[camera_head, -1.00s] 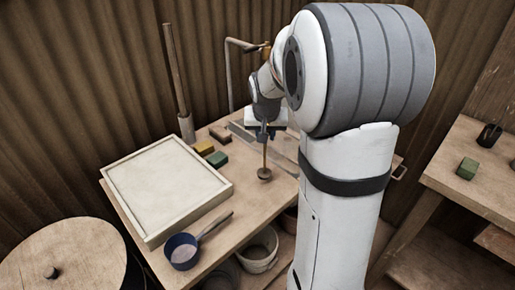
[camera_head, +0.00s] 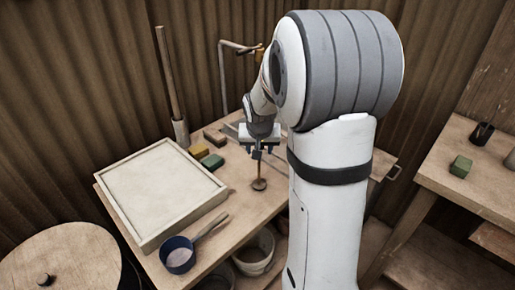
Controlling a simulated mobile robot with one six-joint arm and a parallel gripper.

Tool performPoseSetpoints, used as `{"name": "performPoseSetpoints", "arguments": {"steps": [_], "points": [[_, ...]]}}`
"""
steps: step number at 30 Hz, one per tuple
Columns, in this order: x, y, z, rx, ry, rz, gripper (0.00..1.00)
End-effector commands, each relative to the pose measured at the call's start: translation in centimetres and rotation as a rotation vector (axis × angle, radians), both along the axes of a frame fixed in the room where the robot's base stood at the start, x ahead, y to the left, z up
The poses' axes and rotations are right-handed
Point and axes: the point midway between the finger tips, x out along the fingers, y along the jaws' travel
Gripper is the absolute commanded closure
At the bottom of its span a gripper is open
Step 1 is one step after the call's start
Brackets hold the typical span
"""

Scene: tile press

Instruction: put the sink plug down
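The sink plug (camera_head: 259,184) is a small dark brown disc with a thin upright stem. It is at the middle of the wooden table (camera_head: 232,205), right of the framed tray. My gripper (camera_head: 257,152) is above it, pointing down, with its fingers at the top of the stem. The fingers look closed on the stem, though they are small in this view. The plug hangs upright below them, at or just above the table top; I cannot tell if it touches.
A framed pale tray (camera_head: 160,190) fills the table's left. A blue pan (camera_head: 178,254) sits at the front edge. Yellow (camera_head: 199,151), green (camera_head: 212,161) and brown (camera_head: 214,138) blocks lie behind. A side bench (camera_head: 470,180) stands right. Bare wood surrounds the plug.

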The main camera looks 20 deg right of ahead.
Motion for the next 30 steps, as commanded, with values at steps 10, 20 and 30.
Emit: {"name": "performPoseSetpoints", "arguments": {"steps": [10, 20, 30], "points": [[0.0, 0.1, 0.6, 0.000, -0.001, 0.001, 0.52], [-2.2, 1.1, 6.5, -0.001, -0.006, 0.002, 0.52], [-4.1, 1.9, 11.0, 0.000, -0.001, 0.002, 0.52]]}}
